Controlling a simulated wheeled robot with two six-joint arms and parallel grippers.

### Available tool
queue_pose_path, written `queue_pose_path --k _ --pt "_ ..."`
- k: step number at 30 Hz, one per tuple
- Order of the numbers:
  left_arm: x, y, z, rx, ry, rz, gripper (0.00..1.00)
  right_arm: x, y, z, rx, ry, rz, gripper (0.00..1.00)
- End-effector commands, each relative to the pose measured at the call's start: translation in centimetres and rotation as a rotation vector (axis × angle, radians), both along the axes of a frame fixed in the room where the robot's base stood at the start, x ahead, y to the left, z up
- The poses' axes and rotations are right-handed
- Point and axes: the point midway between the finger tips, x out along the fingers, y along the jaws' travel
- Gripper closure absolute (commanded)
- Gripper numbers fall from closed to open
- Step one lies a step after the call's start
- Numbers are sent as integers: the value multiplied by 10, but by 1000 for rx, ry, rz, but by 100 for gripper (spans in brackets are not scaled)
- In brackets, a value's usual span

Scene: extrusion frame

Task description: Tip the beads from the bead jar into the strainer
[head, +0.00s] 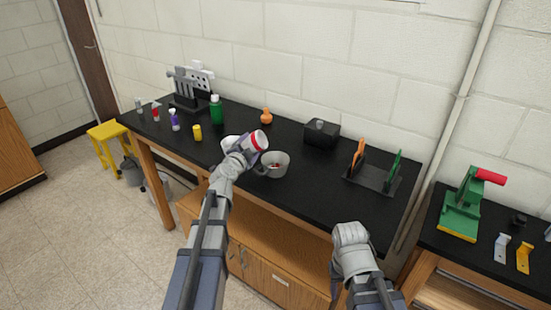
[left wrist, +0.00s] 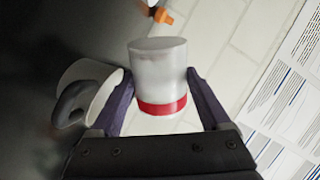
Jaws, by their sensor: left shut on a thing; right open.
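My left gripper (head: 250,152) is shut on the bead jar (head: 260,141), a pale jar with a red band. The jar is held tilted above the table, close to the strainer (head: 274,165), a grey round vessel with a few red bits inside. In the left wrist view the jar (left wrist: 158,75) sits between the purple fingers (left wrist: 160,82). The jar's contents are hidden and I cannot see beads falling. My right gripper (head: 348,236) is open and empty, in front of the table's front edge.
A white vessel (head: 229,143) stands just behind my left gripper. A green bottle (head: 216,109), a yellow cup (head: 197,132), an orange flask (head: 266,116), a black box (head: 321,136) and a dark rack (head: 373,178) stand around. The black tabletop (head: 325,190) is clear right of the strainer.

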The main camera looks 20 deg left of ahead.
Motion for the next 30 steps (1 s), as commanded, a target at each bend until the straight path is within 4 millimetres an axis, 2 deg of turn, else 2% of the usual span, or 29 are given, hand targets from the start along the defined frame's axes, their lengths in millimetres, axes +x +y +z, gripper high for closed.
queue_pose_path --k 4,13,22,30 --pt "0 -1 7 74 9 -1 77 0 0 8 0 0 0 50" --pt "0 -4 -4 223 26 0 77 0 0 0 0 0 0 50" --pt "2 -23 7 372 44 -2 77 0 0 13 0 0 0 50" --pt "3 -27 13 507 59 -1 77 0 0 19 0 0 0 50"
